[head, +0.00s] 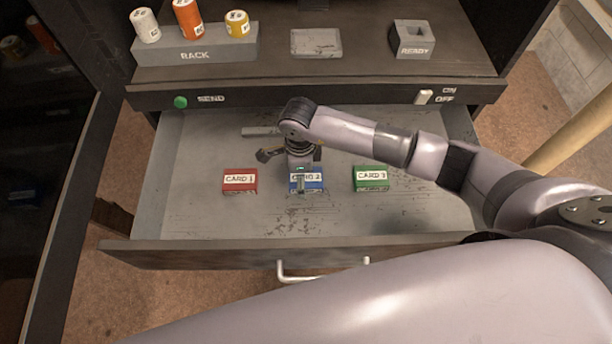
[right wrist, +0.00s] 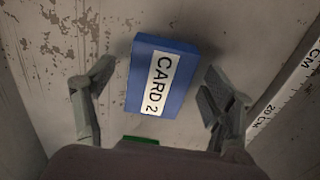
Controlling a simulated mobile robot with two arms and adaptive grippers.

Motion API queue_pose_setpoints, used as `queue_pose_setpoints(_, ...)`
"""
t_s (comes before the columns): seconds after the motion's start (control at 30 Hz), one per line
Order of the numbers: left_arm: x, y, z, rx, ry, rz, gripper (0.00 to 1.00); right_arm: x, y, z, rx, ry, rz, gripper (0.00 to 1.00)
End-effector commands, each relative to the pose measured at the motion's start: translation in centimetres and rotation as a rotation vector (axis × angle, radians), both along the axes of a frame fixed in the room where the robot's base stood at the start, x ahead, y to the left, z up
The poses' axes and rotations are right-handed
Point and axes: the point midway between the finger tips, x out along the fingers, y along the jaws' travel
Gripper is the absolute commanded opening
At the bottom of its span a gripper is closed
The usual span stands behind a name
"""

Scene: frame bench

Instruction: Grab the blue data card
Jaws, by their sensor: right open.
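The blue data card (head: 307,180), labelled CARD 2, lies in the open drawer (head: 170,215) between two other cards. My right arm reaches in from the right, and its gripper (head: 300,172) hangs over the blue card, partly covering it in the head view. In the right wrist view the blue card (right wrist: 178,72) lies ahead of and between the two open fingers of the right gripper (right wrist: 150,100), with a gap on each side. The fingers do not visibly touch it. My left gripper is in neither view.
A red card (head: 240,181) lies left of the blue one and a green card (head: 371,179) lies right. A ruler (right wrist: 290,85) lies in the drawer. The drawer front has a handle (head: 320,272). A rack (head: 195,50) with cylinders and a READY block (head: 413,42) stand above.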

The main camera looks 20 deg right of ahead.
Motion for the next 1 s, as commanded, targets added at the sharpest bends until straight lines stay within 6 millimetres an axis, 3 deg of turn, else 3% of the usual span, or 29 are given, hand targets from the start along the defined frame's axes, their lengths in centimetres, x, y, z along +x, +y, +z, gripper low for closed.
queue_pose_setpoints(0.27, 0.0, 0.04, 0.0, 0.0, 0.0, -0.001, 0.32, 0.03, -0.01, -0.24, 0.0, -0.001, 0.001, 0.75)
queue_pose_setpoints(1.0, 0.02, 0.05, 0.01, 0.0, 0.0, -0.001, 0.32, 0.05, -0.02, -0.19, 0.0, -0.001, 0.0, 0.26)
